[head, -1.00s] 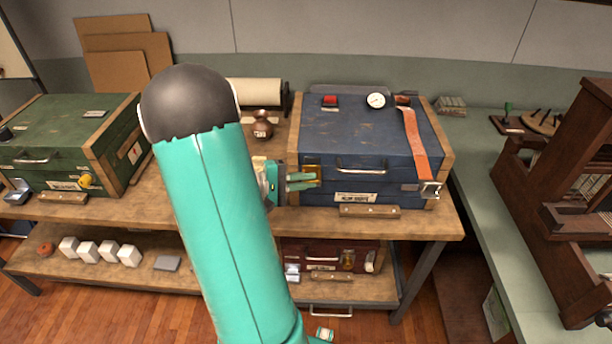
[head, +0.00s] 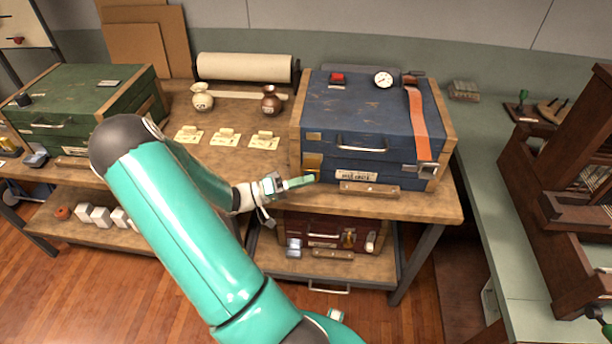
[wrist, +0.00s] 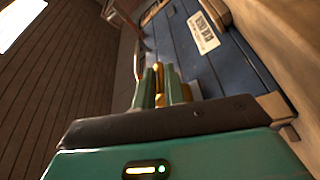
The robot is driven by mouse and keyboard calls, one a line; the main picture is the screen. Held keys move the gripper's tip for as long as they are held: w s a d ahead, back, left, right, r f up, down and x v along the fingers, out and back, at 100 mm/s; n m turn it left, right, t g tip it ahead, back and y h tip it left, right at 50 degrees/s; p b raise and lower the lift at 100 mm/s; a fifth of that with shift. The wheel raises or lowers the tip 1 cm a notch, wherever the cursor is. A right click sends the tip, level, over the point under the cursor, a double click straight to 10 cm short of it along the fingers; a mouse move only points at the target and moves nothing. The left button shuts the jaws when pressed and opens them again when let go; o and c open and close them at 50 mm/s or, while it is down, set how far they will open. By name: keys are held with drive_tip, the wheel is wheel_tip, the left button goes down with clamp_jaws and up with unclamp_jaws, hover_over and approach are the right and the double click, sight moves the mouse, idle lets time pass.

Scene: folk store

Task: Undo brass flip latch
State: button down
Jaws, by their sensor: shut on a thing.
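The blue case (head: 370,112) stands shut on the wooden bench in the head view. At its front left corner are a small brass plate (head: 314,136) on the lid and the brass flip latch (head: 312,162) below the lid seam. My gripper (head: 310,180) is at the latch's lower end, its green fingers closed. In the wrist view the gripper (wrist: 160,82) is shut on a strip of brass, the latch (wrist: 159,84), with the blue case (wrist: 205,55) close behind. The fingers hide part of the latch.
An orange strap (head: 418,125) with a metal buckle crosses the case's right side. A gauge (head: 383,80) and a red item (head: 338,78) sit on the lid. A wooden handle bar (head: 369,189) lies in front. A dark red case (head: 325,230) is on the shelf below.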

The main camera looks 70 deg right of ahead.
drive_tip(key=shift+w+d+f+m+g, duration=0.2)
drive_tip(key=shift+f+m, duration=0.25)
drive_tip(key=shift+m, duration=0.3)
drive_tip(key=shift+w+d+f+m+g, duration=0.1)
drive_tip(key=shift+f+m+g, duration=0.25)
drive_tip(key=shift+m, duration=0.4)
drive_tip(key=shift+f, duration=0.1)
drive_tip(key=c, duration=1.5)
unclamp_jaws()
drive_tip(key=shift+c, duration=0.2)
drive_tip(key=shift+s, duration=0.15)
drive_tip(key=shift+a, duration=0.1)
drive_tip(key=v, duration=1.3)
drive_tip(key=shift+w, duration=0.4)
